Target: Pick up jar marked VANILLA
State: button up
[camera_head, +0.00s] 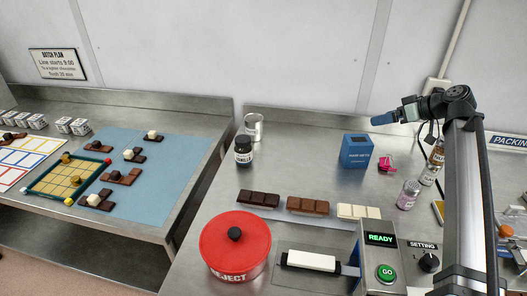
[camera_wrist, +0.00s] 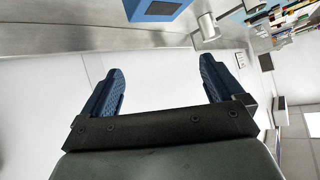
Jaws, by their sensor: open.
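A dark jar with a black lid and a pale label (camera_head: 243,152) stands on the right bench, in front of a pale tin (camera_head: 254,127). My gripper (camera_head: 384,119) is raised above the back of the bench, far right of the dark jar. In the wrist view its blue fingers (camera_wrist: 162,80) are spread apart with nothing between them.
A blue box (camera_head: 357,151) and a pink item (camera_head: 386,163) lie below my gripper. Chocolate bars (camera_head: 308,206), a red REJECT pot (camera_head: 235,246) and a control box reading READY (camera_head: 380,240) fill the front. The bench between dark jar and blue box is clear.

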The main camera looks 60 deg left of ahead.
jog(key=s+a+f+h, duration=0.2)
jog(key=s+a+f, duration=0.2)
jog(key=s+a, duration=0.45)
jog(key=m+t+h, duration=0.1)
jog(key=t+h, duration=0.2)
jog(key=h, duration=0.1)
send_near(243, 149)
jog(key=x, duration=0.8)
jog(key=w+a+x, duration=0.1)
jog(key=x, duration=0.4)
jog(key=shift+r, duration=0.3)
jog(key=shift+c, duration=0.4)
jog(key=c, duration=1.2)
